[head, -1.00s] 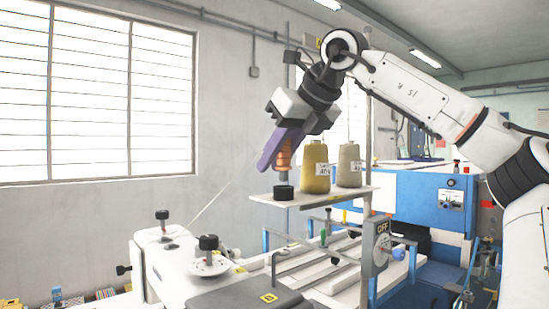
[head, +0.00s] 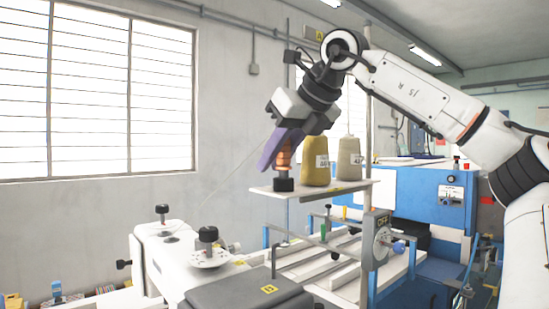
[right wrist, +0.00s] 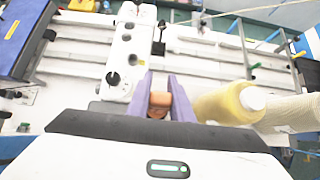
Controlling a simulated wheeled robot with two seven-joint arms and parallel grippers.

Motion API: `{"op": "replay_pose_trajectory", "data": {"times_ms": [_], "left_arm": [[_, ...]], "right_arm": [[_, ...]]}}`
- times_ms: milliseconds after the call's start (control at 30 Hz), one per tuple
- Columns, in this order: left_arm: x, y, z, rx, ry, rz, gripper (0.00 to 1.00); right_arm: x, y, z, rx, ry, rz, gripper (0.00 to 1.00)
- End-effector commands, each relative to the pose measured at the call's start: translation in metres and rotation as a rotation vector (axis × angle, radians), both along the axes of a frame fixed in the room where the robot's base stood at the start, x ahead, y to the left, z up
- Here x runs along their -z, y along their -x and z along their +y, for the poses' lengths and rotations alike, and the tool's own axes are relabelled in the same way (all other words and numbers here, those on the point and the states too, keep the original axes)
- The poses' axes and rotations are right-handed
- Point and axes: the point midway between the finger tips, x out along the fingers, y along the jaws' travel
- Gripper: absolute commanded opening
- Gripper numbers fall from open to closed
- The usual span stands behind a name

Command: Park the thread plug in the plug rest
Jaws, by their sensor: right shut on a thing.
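My right gripper (head: 278,150) has purple fingers and is shut on the orange thread plug (head: 285,158). It holds the plug pointing down, tilted, over the black plug rest (head: 284,184) on the white shelf. The plug's lower end is at the top of the rest; I cannot tell whether it is inside or only just above. In the right wrist view the plug (right wrist: 159,101) shows between the two fingers, and the rest is hidden. A thin thread runs from the plug area down left to the white machine (head: 165,240). My left gripper is not in view.
A yellow thread cone (head: 315,160) and a beige cone (head: 349,160) stand on the shelf (head: 335,187), close right of the gripper. A post (head: 369,120) rises behind them. Free air lies left of the gripper before the wall.

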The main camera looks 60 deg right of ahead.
Motion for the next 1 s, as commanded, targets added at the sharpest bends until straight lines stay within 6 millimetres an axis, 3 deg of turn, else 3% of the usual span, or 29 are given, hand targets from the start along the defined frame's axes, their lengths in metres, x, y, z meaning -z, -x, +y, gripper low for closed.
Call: {"op": "replay_pose_trajectory", "data": {"times_ms": [900, 933, 1000], "left_arm": [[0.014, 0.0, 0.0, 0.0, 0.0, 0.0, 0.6], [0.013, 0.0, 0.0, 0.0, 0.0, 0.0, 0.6], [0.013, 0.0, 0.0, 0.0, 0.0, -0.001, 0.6]], "right_arm": [[0.017, 0.0, 0.0, 0.0, 0.0, 0.0, 0.0], [0.017, 0.0, 0.0, 0.0, 0.0, 0.0, 0.23], [0.017, 0.0, 0.0, 0.0, 0.0, 0.0, 0.35]]}}
